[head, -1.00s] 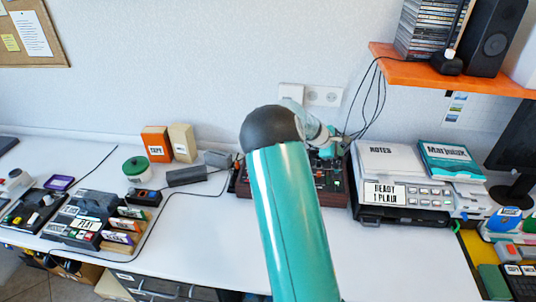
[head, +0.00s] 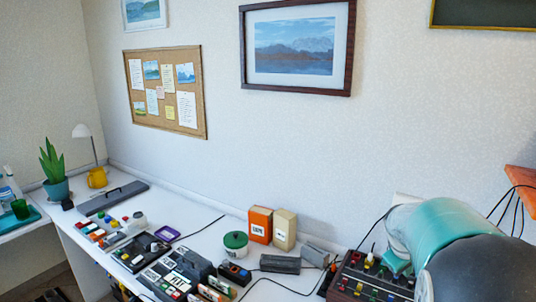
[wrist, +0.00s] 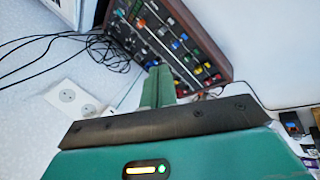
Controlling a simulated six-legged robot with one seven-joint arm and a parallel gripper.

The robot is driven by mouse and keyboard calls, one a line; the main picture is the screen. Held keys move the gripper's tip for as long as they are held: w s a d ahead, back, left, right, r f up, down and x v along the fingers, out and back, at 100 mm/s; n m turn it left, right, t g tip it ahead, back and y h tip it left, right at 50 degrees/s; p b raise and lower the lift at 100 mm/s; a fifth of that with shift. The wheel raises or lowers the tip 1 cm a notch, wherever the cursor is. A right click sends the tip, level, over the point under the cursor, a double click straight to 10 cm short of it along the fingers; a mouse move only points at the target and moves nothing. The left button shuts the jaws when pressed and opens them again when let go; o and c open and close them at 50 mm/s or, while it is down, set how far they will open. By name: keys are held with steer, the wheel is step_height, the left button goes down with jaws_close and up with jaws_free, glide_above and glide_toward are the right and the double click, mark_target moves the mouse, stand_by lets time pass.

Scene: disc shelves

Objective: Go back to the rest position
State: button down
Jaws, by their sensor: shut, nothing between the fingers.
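My gripper (wrist: 158,84) shows in the wrist view as two green fingers pressed together, with nothing between them. The fingers point toward a dark mixer-like panel (wrist: 178,45) with coloured knobs and sliders, and overlap its lower edge in the picture. I cannot tell the gap between them. In the head view my teal arm with its dark joint fills the lower right corner and hides part of the same panel (head: 362,281). The fingertips are not clearly visible there.
A long white desk (head: 205,236) runs along the wall. It bears an orange box (head: 260,224), a beige box (head: 284,229), a green-lidded jar (head: 235,245) and button panels (head: 178,272). Loose black cables (wrist: 108,50) lie near a wall socket (wrist: 70,98). An orange shelf (head: 522,187) juts out at right.

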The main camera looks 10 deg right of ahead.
steer(key=s+a+r+m+t+y, duration=0.1)
steer(key=s+a+r, duration=0.1)
steer(key=s+a, duration=0.4)
steer(key=s+a+r+m+t+y, duration=0.1)
steer(key=s+a, duration=0.5)
steer(key=a, duration=0.6)
steer(key=s+a+r+m+t+y, duration=0.1)
steer(key=s+a+r+y, duration=0.1)
steer(key=s+a+r, duration=0.2)
steer(key=s+a, duration=0.3)
steer(key=a, duration=0.3)
steer(key=shift+r+y, duration=0.25)
steer(key=shift+y, duration=0.15)
